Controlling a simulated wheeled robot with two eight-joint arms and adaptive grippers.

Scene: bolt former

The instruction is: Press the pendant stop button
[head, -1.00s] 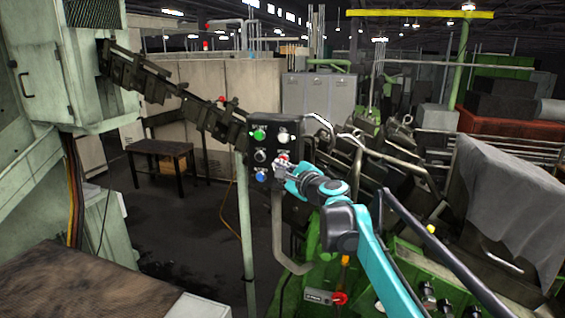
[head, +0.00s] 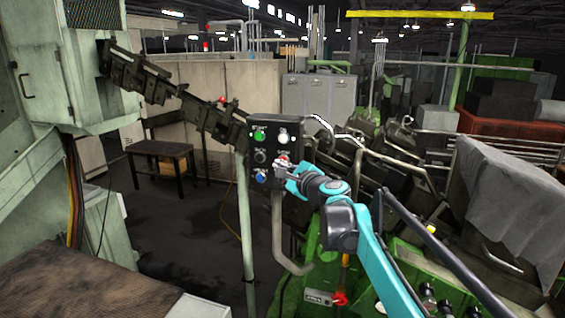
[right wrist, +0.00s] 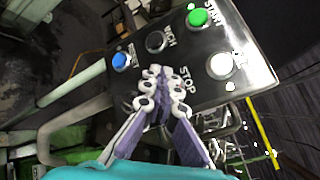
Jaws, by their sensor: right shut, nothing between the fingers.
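The dark pendant (head: 272,124) stands at the middle of the head view. It carries a green button (head: 259,135), a white button (head: 283,137), a black knob (head: 260,156) and a blue button (head: 261,176). A bit of the red stop button (head: 283,157) shows just above my right gripper (head: 278,165). The right gripper is shut and empty, its tips at the pendant's face. In the right wrist view its fingertips (right wrist: 161,80) cover the spot beside the STOP label (right wrist: 187,79), hiding the red button. I cannot tell whether they touch it. My left gripper is not in view.
A bent grey tube (head: 278,235) runs down below the pendant, next to a pale green post (head: 245,220). Green machinery (head: 400,260) lies under my right arm. A dark table (head: 160,149) stands back left. The floor left of the post is clear.

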